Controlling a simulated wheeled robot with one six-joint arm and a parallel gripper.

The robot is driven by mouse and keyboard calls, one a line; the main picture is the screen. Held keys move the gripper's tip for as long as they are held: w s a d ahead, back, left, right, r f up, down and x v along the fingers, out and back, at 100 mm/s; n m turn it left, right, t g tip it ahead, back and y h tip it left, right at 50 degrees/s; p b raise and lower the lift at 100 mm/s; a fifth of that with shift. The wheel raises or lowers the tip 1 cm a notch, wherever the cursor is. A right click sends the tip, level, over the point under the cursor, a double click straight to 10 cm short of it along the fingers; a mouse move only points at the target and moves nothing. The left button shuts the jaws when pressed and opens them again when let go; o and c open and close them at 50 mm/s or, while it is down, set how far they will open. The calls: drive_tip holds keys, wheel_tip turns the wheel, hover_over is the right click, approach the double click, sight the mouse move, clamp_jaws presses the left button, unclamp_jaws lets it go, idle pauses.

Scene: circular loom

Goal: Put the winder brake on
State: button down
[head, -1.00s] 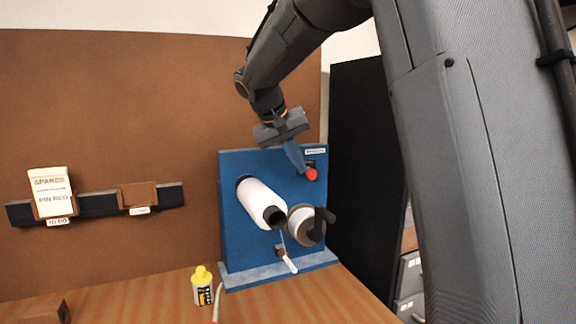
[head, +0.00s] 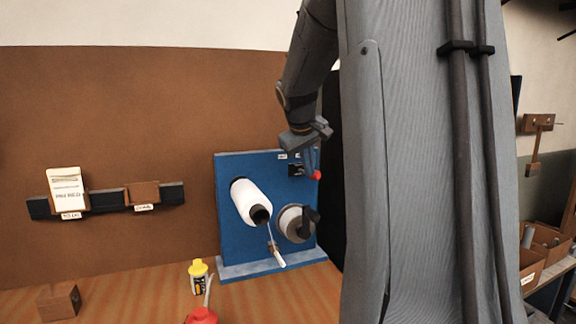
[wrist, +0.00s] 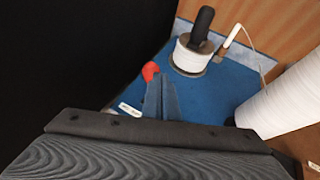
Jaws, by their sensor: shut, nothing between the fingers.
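The winder is a blue upright panel (head: 230,248) on the bench, with a large white roll and a smaller spool on its face. A red knob (head: 315,175) sits near the panel's upper right edge, beside a small dark fitting (head: 296,170); I take it for the brake handle. My gripper (head: 313,163) is shut and empty, its blue fingers pointing down just above the knob. In the wrist view the knob (wrist: 150,71) lies just beyond and left of the fingertips (wrist: 160,84). I cannot tell whether they touch. Much of the lever is hidden.
The white roll (head: 246,200) and the spool with its black crank (head: 310,222) stick out below the knob. A yellow-capped bottle (head: 198,280), a red can (head: 202,316) and a brown block (head: 58,301) stand at the front left. A dark cabinet stands right of the panel.

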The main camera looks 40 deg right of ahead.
drive_tip(key=shift+s+d, duration=0.15)
drive_tip(key=shift+d, duration=0.3)
idle(0.5)
drive_tip(key=a+f+b+v, duration=0.1)
drive_tip(key=b+v, duration=0.2)
drive_tip(key=v, duration=0.9)
drive_tip(key=shift+s+a, duration=0.45)
drive_tip(key=shift+a, duration=0.1)
drive_tip(key=shift+r, duration=0.1)
